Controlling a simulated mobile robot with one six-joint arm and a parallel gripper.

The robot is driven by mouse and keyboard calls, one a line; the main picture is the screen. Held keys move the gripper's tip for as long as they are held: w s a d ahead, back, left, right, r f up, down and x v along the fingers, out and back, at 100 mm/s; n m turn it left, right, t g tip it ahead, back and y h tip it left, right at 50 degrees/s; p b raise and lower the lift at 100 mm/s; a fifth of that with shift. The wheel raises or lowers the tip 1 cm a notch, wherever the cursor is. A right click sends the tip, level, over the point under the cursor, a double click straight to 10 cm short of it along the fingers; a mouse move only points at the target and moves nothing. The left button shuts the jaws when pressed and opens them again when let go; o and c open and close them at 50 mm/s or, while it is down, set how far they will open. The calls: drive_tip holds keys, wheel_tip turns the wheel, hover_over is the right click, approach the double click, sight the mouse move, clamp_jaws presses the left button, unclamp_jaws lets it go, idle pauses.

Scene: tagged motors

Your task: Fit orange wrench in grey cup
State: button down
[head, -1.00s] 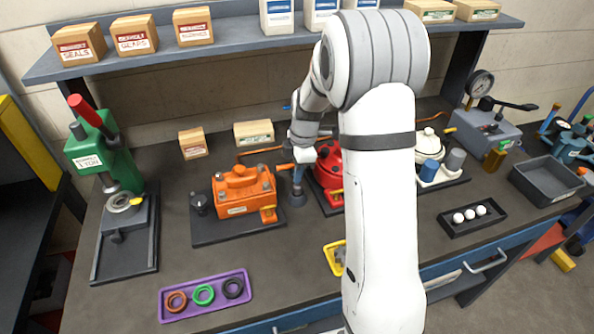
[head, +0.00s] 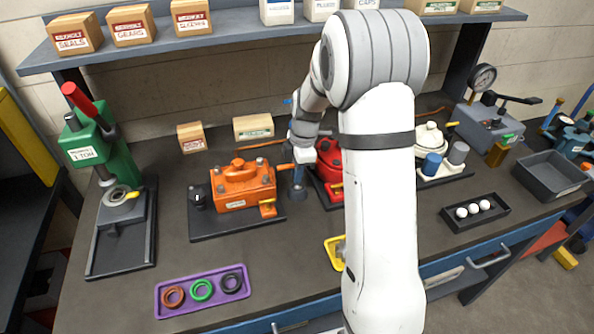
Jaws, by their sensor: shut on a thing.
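My gripper (head: 300,164) is low over the bench between the orange motor (head: 240,186) and the red motor (head: 331,165). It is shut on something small. A short orange piece (head: 285,166) shows at its left side and appears to be the wrench; most of it is hidden. Directly below is a dark grey round piece (head: 298,193); I cannot tell whether it touches the held thing. A grey cup (head: 457,153) stands upright beside a blue cup (head: 432,164) at the white motor (head: 430,137), right of my arm.
A purple tray (head: 240,295) with rings lies front left, and a green press (head: 100,150) stands behind it. A black tray (head: 493,221) of white balls and a grey bin (head: 545,190) are at right. My arm hides the bench centre, partly covering a yellow tray (head: 331,255).

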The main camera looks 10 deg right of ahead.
drive_tip(key=shift+f+b, duration=0.3)
drive_tip(key=shift+f, duration=0.1)
drive_tip(key=c, duration=1.3)
unclamp_jaws()
drive_tip(key=shift+r, duration=0.1)
drive_tip(key=shift+r+p, duration=1.45)
drive_tip(key=shift+r, duration=1.5)
drive_tip(key=shift+r, duration=0.1)
drive_tip(key=r, duration=0.2)
drive_tip(key=r+b, duration=0.1)
drive_tip(key=r, duration=0.2)
drive_tip(key=d+r, duration=0.1)
drive_tip(key=r, duration=0.1)
drive_tip(key=shift+r, duration=0.25)
